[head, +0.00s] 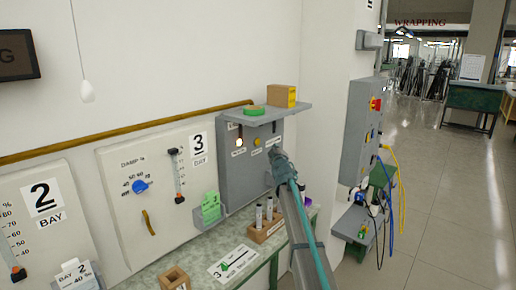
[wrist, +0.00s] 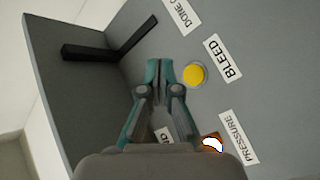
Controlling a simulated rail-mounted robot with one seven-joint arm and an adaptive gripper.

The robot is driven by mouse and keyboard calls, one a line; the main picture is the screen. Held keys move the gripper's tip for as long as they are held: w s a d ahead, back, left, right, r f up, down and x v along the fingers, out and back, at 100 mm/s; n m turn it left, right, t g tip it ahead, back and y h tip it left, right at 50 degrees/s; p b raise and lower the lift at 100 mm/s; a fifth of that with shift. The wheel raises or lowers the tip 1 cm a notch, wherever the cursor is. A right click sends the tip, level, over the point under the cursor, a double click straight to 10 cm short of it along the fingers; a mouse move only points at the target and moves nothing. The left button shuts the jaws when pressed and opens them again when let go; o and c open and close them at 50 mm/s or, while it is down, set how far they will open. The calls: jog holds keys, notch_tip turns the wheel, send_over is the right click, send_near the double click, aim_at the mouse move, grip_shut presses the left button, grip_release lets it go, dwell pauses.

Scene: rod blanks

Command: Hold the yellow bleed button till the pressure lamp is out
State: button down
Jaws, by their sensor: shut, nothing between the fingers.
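The yellow bleed button (wrist: 194,76) sits in a pale ring beside the BLEED label (wrist: 229,58) on a grey panel. It also shows in the head view (head: 257,142). The pressure lamp (wrist: 212,144) glows white with an orange rim beside the PRESSURE label; it is lit in the head view too (head: 239,142). My gripper (wrist: 160,72) is shut and empty. In the wrist view its tips appear just left of the button, which is uncovered. I cannot tell how far the tips are from the panel. My gripper (head: 275,154) also shows at the panel's right part in the head view.
A black lever (wrist: 110,47) sticks out near the panel's edge in the wrist view. A shelf (head: 270,113) above the grey panel bears a cardboard box (head: 283,96) and green tape (head: 254,110). A wooden block with tubes (head: 266,231) stands on the bench below.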

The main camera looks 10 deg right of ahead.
aim_at(260, 140)
jog(key=w+a+b, duration=0.4)
jog(key=w+b, duration=0.1)
jog(key=b, duration=0.3)
jog(key=shift+a+b, duration=0.4)
jog(key=shift+w, duration=0.1)
dwell(1.1)
jog(key=shift+w+a+f+b, duration=0.1)
jog(key=shift+w+a+b, duration=0.1)
jog(key=shift+b, duration=0.25)
jog(key=shift+w+a+b, duration=0.3)
jog(key=shift+a+b, duration=0.05)
jog(key=shift+b, duration=0.2)
dwell(1.8)
jog(key=shift+s, duration=0.1)
dwell(1.3)
jog(key=shift+s+d+p, duration=0.45)
jog(key=shift+d+p, duration=0.1)
jog(key=shift+p, duration=0.2)
